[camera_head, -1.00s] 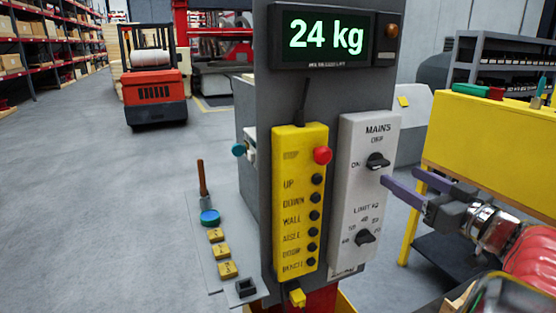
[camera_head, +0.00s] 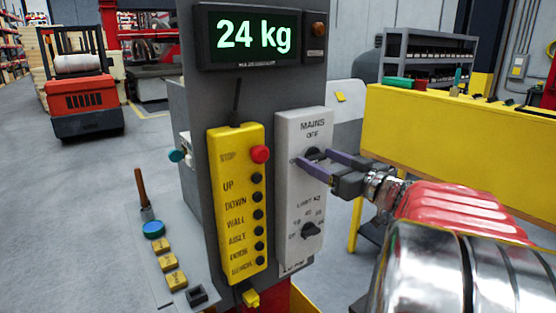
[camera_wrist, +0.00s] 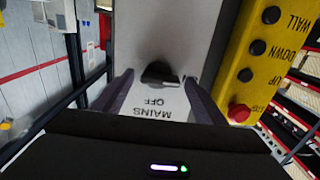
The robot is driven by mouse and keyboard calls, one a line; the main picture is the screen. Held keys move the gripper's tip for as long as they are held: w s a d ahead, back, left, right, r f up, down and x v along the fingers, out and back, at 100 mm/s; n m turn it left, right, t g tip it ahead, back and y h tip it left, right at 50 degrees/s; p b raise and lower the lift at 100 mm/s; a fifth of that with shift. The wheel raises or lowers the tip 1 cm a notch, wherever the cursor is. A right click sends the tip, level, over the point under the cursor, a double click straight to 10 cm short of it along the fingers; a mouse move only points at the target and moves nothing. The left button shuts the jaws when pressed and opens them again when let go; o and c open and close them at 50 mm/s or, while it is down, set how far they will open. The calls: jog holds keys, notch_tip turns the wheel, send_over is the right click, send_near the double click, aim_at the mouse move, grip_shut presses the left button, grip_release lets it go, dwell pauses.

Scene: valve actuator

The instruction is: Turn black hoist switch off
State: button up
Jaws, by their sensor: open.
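The black mains switch (camera_head: 313,154) is a rotary knob on the white box (camera_head: 302,190), below the words MAINS and OFF. It also shows in the wrist view (camera_wrist: 160,72), upside down, with its handle lying sideways rather than toward OFF. My gripper (camera_head: 314,158) is open in front of the knob, with its two purple fingers to either side of it. In the wrist view the fingers (camera_wrist: 160,79) straddle the knob with gaps on both sides. Whether the fingertips touch the panel cannot be told.
A yellow pendant (camera_head: 236,205) with a red stop button (camera_head: 260,154) and several black buttons hangs left of the box. A second black knob (camera_head: 311,231) sits below the switch. The display (camera_head: 253,37) reads 24 kg. A yellow bench (camera_head: 450,135) stands behind my arm.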

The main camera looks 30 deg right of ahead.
jog(key=c, duration=1.1)
jog(key=shift+o, duration=0.2)
jog(key=shift+m, duration=0.5)
jog(key=m, duration=0.3)
jog(key=shift+d+r+m, duration=0.1)
jog(key=shift+m, duration=0.2)
jog(key=m, duration=0.4)
jog(key=shift+d, duration=0.1)
jog(key=m, duration=0.5)
jog(key=shift+d, duration=0.15)
jog(key=shift+d+m, duration=0.1)
jog(key=shift+m, duration=1.9)
